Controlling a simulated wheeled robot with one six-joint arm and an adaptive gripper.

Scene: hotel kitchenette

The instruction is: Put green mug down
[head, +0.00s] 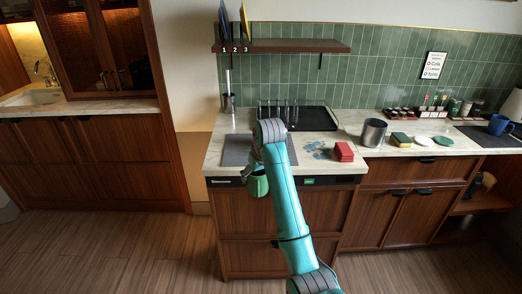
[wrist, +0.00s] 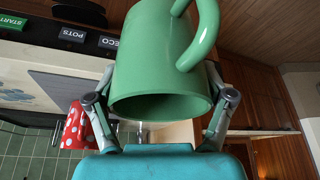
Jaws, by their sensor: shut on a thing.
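The green mug (head: 258,186) hangs in front of the counter's front edge, at the height of the black control strip. My gripper (head: 250,170) is shut on it; the arm hides part of the mug. In the wrist view the mug (wrist: 155,50) fills the top middle, between the two fingers of my gripper (wrist: 160,100). Its handle is at the upper right, and a dark round end faces the camera. The mug is clear of the counter (head: 216,160).
A grey mat (head: 237,151) lies on the counter behind the mug. A black tray (head: 312,118), a red block stack (head: 343,152) and a metal canister (head: 373,133) stand farther right. A blue mug (head: 499,125) is at far right. A red dotted item (wrist: 74,128) shows in the wrist view.

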